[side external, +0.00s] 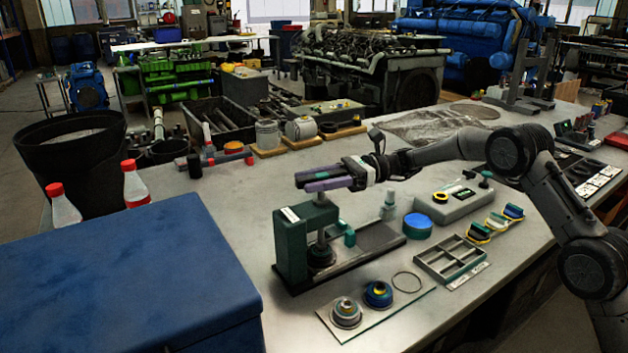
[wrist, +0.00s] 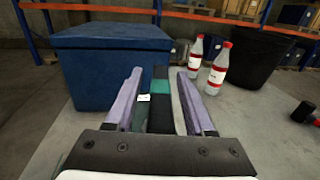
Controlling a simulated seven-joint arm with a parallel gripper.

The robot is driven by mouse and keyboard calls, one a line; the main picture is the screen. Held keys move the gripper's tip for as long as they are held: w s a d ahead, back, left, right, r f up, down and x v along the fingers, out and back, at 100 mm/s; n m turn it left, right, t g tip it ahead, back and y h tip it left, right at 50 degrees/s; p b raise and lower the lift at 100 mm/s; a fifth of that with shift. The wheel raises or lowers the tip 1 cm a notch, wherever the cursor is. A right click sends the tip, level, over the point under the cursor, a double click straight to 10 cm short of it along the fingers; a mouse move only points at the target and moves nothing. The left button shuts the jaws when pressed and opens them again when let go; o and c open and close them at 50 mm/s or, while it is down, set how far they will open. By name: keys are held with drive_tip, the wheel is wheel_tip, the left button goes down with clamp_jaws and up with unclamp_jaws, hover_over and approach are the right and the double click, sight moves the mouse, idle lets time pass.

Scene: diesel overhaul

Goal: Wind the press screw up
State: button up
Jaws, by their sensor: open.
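The dark green press (side external: 291,245) stands on the bench with its upper arm under my gripper. Its grey screw (side external: 321,232) runs down from the arm towards a dark round piece (side external: 321,256) on the base. My gripper (side external: 305,182), with long purple fingers, reaches in from the right just above the press top. The fingers are apart and nothing is clamped between them. In the wrist view the green press top (wrist: 160,100) shows between the spread fingers (wrist: 160,78). The top of the screw is not clearly visible, and I cannot tell whether the fingers touch it.
A blue box (side external: 120,270) fills the near left, with red-capped bottles (side external: 135,185) behind it. A plate with ringed parts (side external: 378,293), a grey divided tray (side external: 450,258) and a blue round tin (side external: 417,225) lie right of the press. Jars (side external: 300,128) stand behind.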

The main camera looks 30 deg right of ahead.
clamp_jaws()
drive_tip(key=shift+n+g, duration=0.3)
drive_tip(key=shift+g, duration=0.2)
drive_tip(key=shift+s+n+g, duration=0.2)
drive_tip(key=shift+n+g, duration=1.5)
drive_tip(key=shift+g, duration=1)
drive_tip(key=shift+s+n+g, duration=0.1)
drive_tip(key=shift+n+g, duration=0.2)
drive_tip(key=shift+g, duration=0.1)
drive_tip(key=shift+f, duration=0.15)
unclamp_jaws()
